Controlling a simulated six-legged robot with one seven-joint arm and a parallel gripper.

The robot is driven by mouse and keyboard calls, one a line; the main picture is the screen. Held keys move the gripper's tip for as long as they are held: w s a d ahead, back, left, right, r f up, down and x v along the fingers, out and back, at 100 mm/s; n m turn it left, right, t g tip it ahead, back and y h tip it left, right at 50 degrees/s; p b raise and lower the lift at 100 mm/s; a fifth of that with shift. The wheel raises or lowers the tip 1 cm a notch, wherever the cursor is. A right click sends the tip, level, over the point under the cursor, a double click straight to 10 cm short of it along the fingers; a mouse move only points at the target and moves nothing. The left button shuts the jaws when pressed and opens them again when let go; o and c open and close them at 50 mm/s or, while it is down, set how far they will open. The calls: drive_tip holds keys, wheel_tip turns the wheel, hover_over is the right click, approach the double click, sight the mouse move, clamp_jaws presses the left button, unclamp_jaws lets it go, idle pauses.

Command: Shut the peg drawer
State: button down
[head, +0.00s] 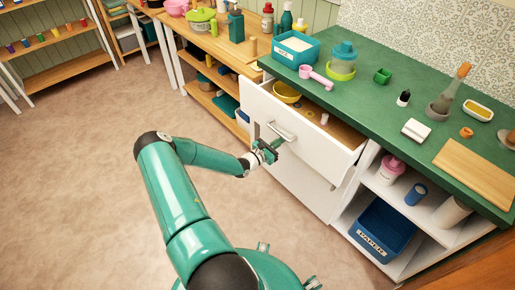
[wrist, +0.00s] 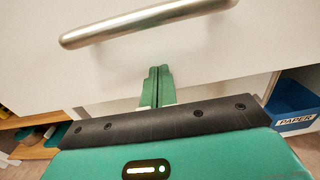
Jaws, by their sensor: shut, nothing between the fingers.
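The peg drawer (head: 300,135) is a white drawer under the green counter, pulled well open in the head view. A yellow bowl (head: 287,92) and a small white item (head: 324,118) are inside it. Its metal bar handle (head: 281,131) is on the front; the handle also shows across the top of the wrist view (wrist: 150,22). My gripper (head: 272,146) is shut and empty, just below the handle and close to the drawer front. In the wrist view its green fingers (wrist: 157,85) are together and point at the white front; whether they touch it I cannot tell.
The green counter (head: 400,95) above holds a blue tub (head: 296,50), a pink scoop (head: 315,77) and a wooden board (head: 475,175). Open shelves right of the drawer hold a blue paper bin (head: 381,230). The floor (head: 90,190) to the left is clear.

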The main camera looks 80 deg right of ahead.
drive_tip(key=shift+x, duration=4.9)
drive_tip(key=shift+s, duration=0.15)
drive_tip(key=shift+x, duration=1.4)
drive_tip(key=shift+v, duration=4.5)
